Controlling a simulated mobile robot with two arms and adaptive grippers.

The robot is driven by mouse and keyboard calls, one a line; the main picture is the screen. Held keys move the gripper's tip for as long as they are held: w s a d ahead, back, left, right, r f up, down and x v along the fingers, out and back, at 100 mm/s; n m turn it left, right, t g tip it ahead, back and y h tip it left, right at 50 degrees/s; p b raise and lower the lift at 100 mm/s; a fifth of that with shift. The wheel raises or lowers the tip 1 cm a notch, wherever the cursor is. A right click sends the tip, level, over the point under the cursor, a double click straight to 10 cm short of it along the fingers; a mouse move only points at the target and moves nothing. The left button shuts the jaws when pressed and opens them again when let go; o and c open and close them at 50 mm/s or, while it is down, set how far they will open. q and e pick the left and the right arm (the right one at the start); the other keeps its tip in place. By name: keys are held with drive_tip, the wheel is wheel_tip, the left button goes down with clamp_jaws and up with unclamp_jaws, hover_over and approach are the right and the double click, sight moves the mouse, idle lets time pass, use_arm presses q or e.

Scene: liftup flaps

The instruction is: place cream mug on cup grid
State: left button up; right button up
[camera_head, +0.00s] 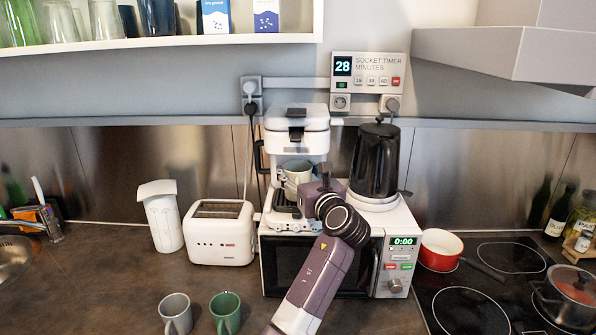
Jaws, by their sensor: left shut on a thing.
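The cream mug (295,171) is in the white coffee machine (302,120), under its brewing head. My left gripper (309,184) is at the mug's right front side and is shut on it. The mug looks about upright and appears above the cup grid (284,214). I cannot tell whether its base touches the grid, because my gripper and wrist hide part of both. My right gripper is not in view.
The coffee machine and a black kettle (375,160) stand on a white microwave (395,258). A white toaster (221,233) is to the left. A grey mug (176,315) and a green mug (226,313) stand at the front. A red pot (440,250) is at the right.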

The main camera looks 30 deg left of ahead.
use_arm(q)
drive_tip(key=o, duration=1.4)
drive_tip(key=shift+d, duration=0.2)
drive_tip(key=shift+b+v, duration=1.45)
drive_tip(key=shift+v, duration=4.45)
drive_tip(key=shift+s, duration=0.1)
